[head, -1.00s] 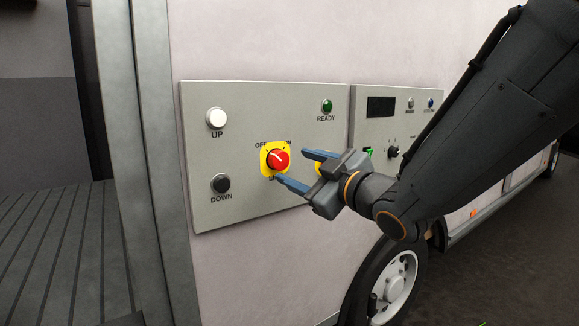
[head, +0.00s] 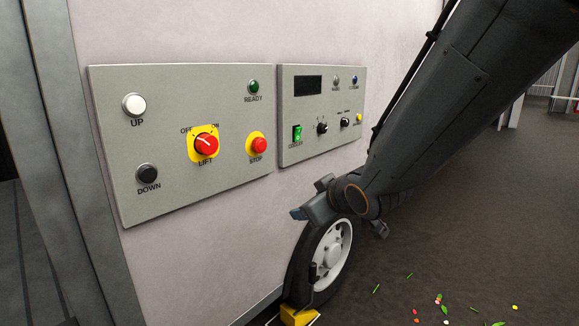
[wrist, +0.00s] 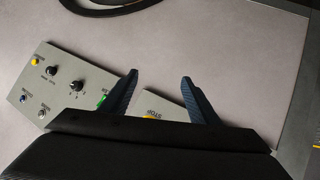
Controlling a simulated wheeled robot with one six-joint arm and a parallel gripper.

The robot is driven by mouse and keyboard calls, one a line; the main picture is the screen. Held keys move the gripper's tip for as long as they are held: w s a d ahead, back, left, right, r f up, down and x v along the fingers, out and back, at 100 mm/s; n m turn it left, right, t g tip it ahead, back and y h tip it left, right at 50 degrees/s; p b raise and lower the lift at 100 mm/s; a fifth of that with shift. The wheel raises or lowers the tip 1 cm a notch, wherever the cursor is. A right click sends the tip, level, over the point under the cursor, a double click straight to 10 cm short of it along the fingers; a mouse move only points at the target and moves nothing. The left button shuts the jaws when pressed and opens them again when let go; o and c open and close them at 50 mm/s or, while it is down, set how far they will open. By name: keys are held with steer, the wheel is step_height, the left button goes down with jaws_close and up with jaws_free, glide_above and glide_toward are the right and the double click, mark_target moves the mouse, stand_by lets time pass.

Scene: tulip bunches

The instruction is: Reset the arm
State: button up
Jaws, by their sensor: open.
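My gripper (wrist: 159,98) shows in the wrist view with its two dark blue fingers spread apart and nothing between them. In the head view my gripper (head: 300,213) is low and right of the panels, in front of the wheel, partly hidden by my own arm. It touches no control. The lift panel (head: 190,110) carries a red lift knob (head: 206,144) on a yellow plate. The knob's white mark points up and left, toward the OFF side.
A red stop button (head: 259,146), white up button (head: 134,105) and black down button (head: 147,174) sit on the lift panel. A second panel (head: 345,135) is beside it. The vehicle wheel (head: 328,255) has a yellow chock (head: 299,315). Petals and leaves litter the dark floor at right.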

steer(key=s+d+f+m+g+h+p, duration=0.2)
steer(key=s+d+f+m+g+h, duration=0.3)
steer(key=s+d+f, duration=0.6)
steer(key=s+d+m+g, duration=0.2)
steer(key=s+g, duration=0.1)
steer(key=s, duration=0.2)
steer(key=s+d+m+g, duration=0.2)
steer(key=s, duration=0.4)
steer(key=shift+s+d+g+y+p, duration=0.3)
steer(key=shift+g, duration=0.1)
